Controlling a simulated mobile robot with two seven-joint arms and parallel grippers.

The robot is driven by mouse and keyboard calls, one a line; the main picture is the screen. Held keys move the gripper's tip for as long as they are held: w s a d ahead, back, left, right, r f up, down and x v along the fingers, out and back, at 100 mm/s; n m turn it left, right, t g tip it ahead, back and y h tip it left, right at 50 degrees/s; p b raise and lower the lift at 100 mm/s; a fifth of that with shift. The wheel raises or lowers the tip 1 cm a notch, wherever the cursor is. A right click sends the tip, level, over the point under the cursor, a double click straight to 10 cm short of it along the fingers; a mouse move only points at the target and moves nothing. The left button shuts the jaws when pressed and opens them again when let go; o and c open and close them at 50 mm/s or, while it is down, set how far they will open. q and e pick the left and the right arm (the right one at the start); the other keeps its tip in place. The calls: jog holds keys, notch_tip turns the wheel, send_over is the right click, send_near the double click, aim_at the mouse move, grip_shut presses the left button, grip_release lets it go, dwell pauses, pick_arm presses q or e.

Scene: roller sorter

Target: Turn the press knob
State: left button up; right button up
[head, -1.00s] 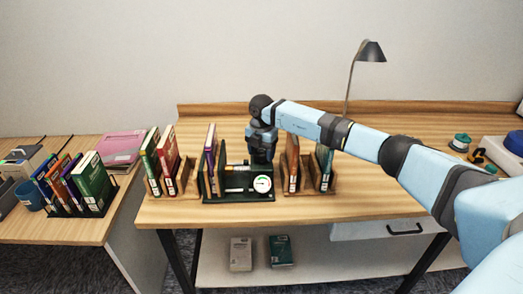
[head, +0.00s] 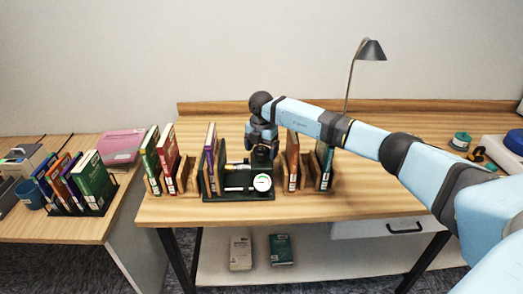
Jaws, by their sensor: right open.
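The dark press (head: 238,195) stands near the front edge of the wooden desk, with a round white dial gauge (head: 263,183) on its right front. A small brass-coloured part (head: 238,166) shows left of my gripper. I cannot make out the press knob for certain; my gripper covers the upper right of the press. My right gripper (head: 263,156) points down over the press, just above and behind the gauge, with its jaws open. Whether it touches anything is hidden. My left gripper is not in view.
Upright books in wooden holders stand close on both sides of the press: red and green books (head: 160,160) left, an orange book (head: 292,160) right. A desk lamp (head: 370,52) stands behind. The desk right of the books is largely clear under my arm.

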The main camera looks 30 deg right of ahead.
aim_at(262, 149)
notch_tip(262, 149, up, 13)
jog(key=b, duration=0.1)
jog(key=shift+r, duration=0.2)
dwell(0.5)
jog(key=shift+f, duration=0.1)
